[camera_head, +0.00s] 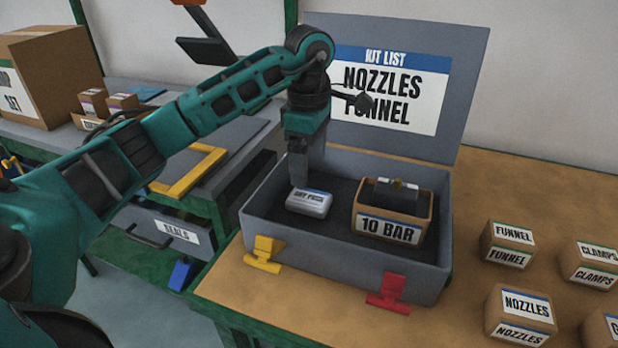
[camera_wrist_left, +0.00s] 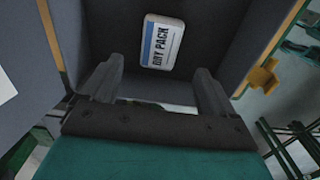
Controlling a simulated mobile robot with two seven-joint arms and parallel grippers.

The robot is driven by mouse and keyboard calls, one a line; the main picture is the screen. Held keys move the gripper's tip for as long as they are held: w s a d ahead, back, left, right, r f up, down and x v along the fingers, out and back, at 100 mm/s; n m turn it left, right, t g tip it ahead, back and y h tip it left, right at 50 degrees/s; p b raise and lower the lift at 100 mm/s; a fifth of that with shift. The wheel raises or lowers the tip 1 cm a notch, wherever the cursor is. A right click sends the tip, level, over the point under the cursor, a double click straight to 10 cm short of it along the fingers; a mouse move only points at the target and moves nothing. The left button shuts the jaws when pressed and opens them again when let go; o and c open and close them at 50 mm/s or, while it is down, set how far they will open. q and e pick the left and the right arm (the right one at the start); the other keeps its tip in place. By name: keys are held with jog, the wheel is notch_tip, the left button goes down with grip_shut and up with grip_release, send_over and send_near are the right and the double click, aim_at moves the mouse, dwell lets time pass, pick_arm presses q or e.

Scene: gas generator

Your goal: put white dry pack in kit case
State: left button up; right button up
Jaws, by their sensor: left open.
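The white dry pack (camera_head: 309,202) lies inside the open grey kit case (camera_head: 344,271), in the left part of its dark floor. It has a blue stripe and a "DRY PACK" label. My left gripper (camera_head: 307,180) reaches down into the case just behind the pack. In the left wrist view, the pack (camera_wrist_left: 162,46) lies beyond the two spread fingers (camera_wrist_left: 156,85), and nothing shows between them. The gripper is open and appears apart from the pack. My right gripper is not in view.
A "10 BAR" box (camera_head: 391,213) with a dark item stands in the case's right part. The raised lid (camera_head: 465,90) carries a kit list. Yellow (camera_head: 264,254) and red (camera_head: 388,293) latches hang in front. Boxes labelled funnel (camera_head: 507,244), nozzles (camera_head: 520,315) and clamps (camera_head: 590,264) stand right.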

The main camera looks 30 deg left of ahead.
pick_arm(q)
notch_tip(320, 180, up, 4)
jog(key=shift+r+p, duration=0.2)
jog(key=shift+p, duration=0.1)
jog(key=shift+s, duration=0.1)
dwell(0.4)
